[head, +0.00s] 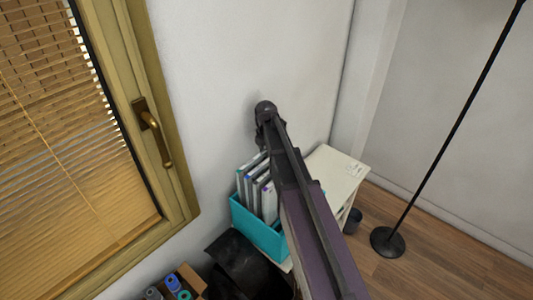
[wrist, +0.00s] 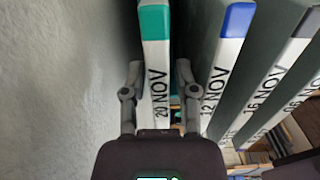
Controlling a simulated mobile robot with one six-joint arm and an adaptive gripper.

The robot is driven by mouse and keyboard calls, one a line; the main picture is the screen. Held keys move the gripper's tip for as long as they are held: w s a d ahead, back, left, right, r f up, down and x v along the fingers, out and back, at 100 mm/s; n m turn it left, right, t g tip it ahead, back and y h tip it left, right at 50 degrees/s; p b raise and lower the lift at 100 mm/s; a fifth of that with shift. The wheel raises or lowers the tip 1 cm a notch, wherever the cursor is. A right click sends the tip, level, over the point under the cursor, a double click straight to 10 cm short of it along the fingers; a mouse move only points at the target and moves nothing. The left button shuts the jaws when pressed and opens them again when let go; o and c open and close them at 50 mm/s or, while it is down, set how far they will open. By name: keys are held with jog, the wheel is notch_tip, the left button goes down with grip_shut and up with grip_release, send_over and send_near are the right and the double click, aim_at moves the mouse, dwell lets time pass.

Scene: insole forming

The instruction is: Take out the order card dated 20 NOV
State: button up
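The order card dated 20 NOV (wrist: 155,60) is a white-edged card with a green tab, the leftmost in the row in the wrist view. My gripper (wrist: 159,72) straddles it, one finger on each side. The left finger is very close to the card; a narrow gap shows on the right, so the fingers look open around it. To the right stand the 12 NOV card (wrist: 228,65) with a blue tab and the 16 NOV card (wrist: 275,75) with a grey tab.
A wall (wrist: 60,90) lies close on the left in the wrist view. In the head view a white table (head: 335,172) bears the box. A window (head: 90,120) is at left, a black lamp stand (head: 388,242) at right, and a box of rolls (head: 180,285) at the bottom.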

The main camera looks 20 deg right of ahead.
jog(key=shift+f+b, duration=0.55)
jog(key=shift+f, duration=0.25)
grip_shut()
jog(key=shift+r, duration=0.15)
notch_tip(320, 180, up, 21)
jog(key=p, duration=2.1)
dwell(0.7)
